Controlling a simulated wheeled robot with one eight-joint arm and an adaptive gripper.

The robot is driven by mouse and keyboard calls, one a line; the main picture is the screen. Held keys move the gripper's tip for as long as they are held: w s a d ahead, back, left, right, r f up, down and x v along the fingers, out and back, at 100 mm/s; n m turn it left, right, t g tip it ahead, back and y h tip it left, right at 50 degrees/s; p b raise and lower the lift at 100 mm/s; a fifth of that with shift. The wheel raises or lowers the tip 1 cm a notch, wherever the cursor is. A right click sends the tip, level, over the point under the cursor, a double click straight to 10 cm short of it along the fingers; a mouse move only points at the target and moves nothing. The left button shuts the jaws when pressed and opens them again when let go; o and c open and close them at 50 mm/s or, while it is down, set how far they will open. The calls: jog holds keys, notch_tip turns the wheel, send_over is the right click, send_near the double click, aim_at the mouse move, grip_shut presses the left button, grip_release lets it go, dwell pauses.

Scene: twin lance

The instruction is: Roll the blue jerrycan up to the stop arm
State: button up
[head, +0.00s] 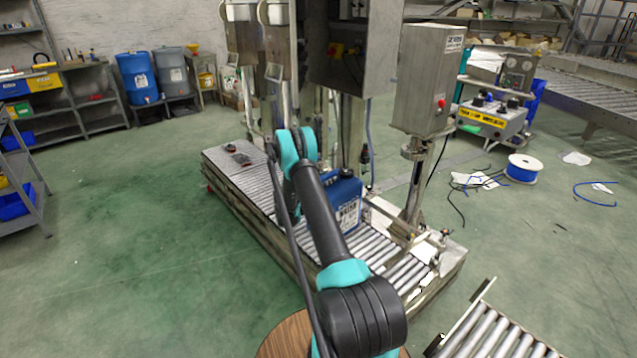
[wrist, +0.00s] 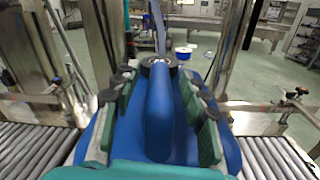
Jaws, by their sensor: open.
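The blue jerrycan (head: 348,196) stands upright on the roller conveyor (head: 392,262), partly hidden behind my arm, with a white label on its side. In the wrist view its top and raised handle (wrist: 160,115) fill the middle, with a dark cap beyond the handle. My gripper (wrist: 158,86) is open, its green-padded fingers on either side of the handle, with gaps visible between pads and handle. In the head view my gripper is hidden by the arm. A metal bar with a small dark knob (head: 443,234) is at the conveyor's near right end; it may be the stop arm.
A grey control box with a red button (head: 441,103) stands on a post beside the conveyor. Steel filling machinery (head: 352,48) rises behind the jerrycan. The rollers right of the jerrycan look clear. Another roller conveyor (head: 492,335) lies at the front right.

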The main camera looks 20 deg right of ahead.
jog(key=shift+x, duration=1.45)
grip_shut()
